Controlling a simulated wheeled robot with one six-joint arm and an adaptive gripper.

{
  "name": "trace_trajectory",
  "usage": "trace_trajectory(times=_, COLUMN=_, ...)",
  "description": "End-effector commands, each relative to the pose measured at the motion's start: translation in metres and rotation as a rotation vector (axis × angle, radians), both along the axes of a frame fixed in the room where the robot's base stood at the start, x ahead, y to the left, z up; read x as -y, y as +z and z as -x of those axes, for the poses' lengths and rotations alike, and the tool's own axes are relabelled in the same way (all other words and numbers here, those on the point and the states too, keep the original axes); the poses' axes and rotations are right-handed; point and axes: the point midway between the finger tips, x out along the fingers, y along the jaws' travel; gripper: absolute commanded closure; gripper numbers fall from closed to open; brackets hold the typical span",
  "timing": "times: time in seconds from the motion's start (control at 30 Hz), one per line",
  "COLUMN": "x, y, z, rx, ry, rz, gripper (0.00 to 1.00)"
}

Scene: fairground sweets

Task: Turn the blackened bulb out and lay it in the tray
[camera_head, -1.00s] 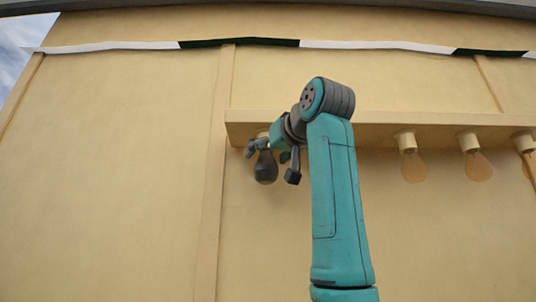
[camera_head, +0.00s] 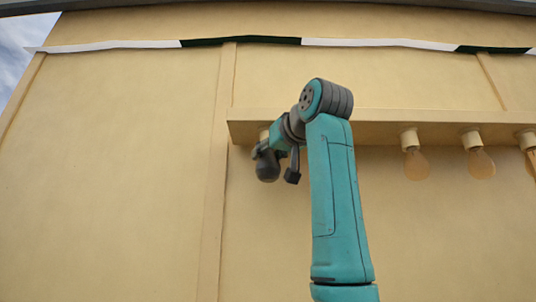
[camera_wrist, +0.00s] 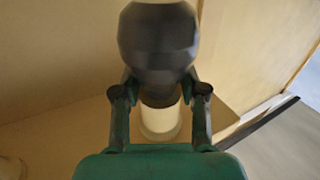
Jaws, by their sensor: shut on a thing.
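The blackened bulb (camera_head: 268,170) hangs glass down under the left end of a wooden rail. In the wrist view the dark bulb (camera_wrist: 157,42) fills the upper middle, with its neck at a pale socket (camera_wrist: 160,124). My gripper (camera_wrist: 160,92) is shut on the bulb's neck, one finger on each side. In the head view my gripper (camera_head: 271,152) is at the bulb, partly hiding its top and the socket. Whether the bulb's thread is still in the socket is hard to tell. No tray is in view.
The rail (camera_head: 375,127) runs right along the cream wall, with several clear amber bulbs in pale sockets, such as one bulb (camera_head: 416,165). A striped black-and-white trim (camera_head: 365,45) runs above. The wall left of the bulb is bare.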

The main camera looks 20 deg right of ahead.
Motion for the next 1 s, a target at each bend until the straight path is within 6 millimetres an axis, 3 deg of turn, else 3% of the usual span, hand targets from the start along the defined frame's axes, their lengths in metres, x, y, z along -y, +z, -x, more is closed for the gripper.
trace_trajectory(times=0.4, x=-0.0015, y=-0.0009, z=-0.0011, rx=-0.002, ry=-0.029, rz=0.000, gripper=0.83)
trace_trajectory(times=1.0, x=-0.0020, y=-0.0021, z=-0.0021, rx=-0.006, ry=-0.426, rz=0.000, gripper=0.83)
